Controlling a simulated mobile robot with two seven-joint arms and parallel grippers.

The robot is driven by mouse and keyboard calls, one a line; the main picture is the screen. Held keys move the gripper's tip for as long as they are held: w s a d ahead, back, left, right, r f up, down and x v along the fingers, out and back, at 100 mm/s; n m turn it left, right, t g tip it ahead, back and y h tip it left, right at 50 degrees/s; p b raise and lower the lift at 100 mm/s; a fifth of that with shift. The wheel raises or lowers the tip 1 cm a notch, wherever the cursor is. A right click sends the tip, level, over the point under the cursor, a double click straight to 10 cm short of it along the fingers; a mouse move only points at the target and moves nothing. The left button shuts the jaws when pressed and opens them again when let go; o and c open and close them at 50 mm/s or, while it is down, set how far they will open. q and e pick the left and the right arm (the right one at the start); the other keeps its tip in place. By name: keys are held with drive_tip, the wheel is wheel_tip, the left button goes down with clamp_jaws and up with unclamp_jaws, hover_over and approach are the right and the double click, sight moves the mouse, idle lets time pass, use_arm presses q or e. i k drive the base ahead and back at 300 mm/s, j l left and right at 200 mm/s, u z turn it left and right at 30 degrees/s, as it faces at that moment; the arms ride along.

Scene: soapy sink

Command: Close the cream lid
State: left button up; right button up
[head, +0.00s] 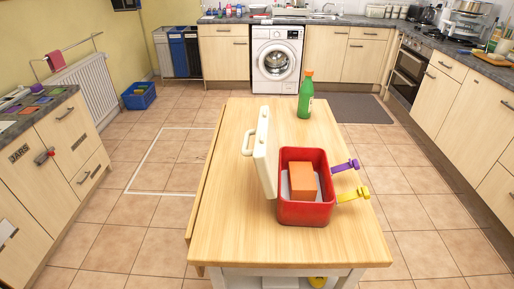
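The cream lid (264,150) stands open, nearly upright, along the left side of a red box (306,212) on the wooden table. A pale handle (248,142) sticks out from its left face. The red box is open at the top, and an orange block (303,182) lies inside it on a greyish surface. A purple latch (345,166) and a yellow latch (353,194) stick out from the box's right side, folded outward. Neither of my grippers is in view.
The wooden table (225,230) is clear left of the lid and in front of the box. A green bottle with an orange cap (305,98) stands behind the box. Counters line the room, and tiled floor surrounds the table.

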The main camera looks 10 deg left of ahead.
sight(265, 151)
drive_tip(key=j+z, duration=0.4)
drive_tip(key=j, duration=0.4)
drive_tip(key=j+z, duration=0.35)
drive_tip(key=j, duration=0.45)
